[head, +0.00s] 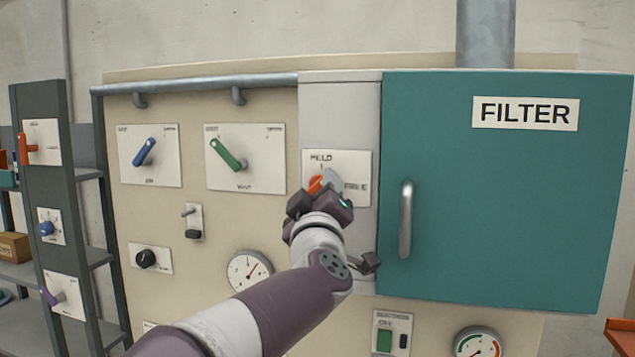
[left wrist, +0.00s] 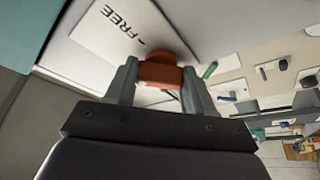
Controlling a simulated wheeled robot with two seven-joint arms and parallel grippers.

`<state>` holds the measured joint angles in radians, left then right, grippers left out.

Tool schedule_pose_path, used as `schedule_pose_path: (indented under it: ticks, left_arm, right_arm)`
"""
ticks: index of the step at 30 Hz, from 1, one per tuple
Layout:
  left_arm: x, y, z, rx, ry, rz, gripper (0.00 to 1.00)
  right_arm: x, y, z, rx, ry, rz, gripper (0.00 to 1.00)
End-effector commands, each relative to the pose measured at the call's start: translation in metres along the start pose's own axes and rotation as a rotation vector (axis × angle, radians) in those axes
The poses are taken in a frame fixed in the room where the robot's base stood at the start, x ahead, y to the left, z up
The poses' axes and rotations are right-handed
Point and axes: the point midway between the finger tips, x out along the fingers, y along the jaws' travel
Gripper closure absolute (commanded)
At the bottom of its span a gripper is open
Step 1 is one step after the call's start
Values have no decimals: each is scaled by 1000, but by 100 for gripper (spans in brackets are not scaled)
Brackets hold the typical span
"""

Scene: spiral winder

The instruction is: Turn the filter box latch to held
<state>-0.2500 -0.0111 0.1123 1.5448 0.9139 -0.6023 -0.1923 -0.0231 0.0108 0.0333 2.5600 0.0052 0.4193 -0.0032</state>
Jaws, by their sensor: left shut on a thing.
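The filter box latch is an orange-red knob (head: 315,184) on a white plate (head: 351,165) marked HELD at the top and FREE at the right. The plate sits on the grey panel left of the teal FILTER door (head: 510,230). My left gripper (head: 326,186) is at the latch and hides much of it. In the left wrist view the two grey fingers (left wrist: 158,88) are shut on the orange latch handle (left wrist: 160,72), one on each side. The latch's exact pointing direction is hard to tell behind the fingers. My right gripper is not in view.
The door's vertical handle (head: 406,219) stands out right of my left arm. Blue (head: 144,152) and green (head: 229,155) levers are on the panel to the left. A gauge (head: 249,272) is close to my forearm. A grey pipe (head: 190,86) runs along the top.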

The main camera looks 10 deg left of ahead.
Motion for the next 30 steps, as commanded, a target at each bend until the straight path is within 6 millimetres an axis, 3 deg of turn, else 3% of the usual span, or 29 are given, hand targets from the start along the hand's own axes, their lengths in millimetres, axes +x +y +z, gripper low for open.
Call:
schedule_pose_path:
  ticks: [15,30]
  left_arm:
    - [1,6,-3,-444,1,-185,77]
    - [1,4,-2,-730,1,-305,77]
  right_arm:
    - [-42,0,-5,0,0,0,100]
    - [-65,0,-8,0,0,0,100]
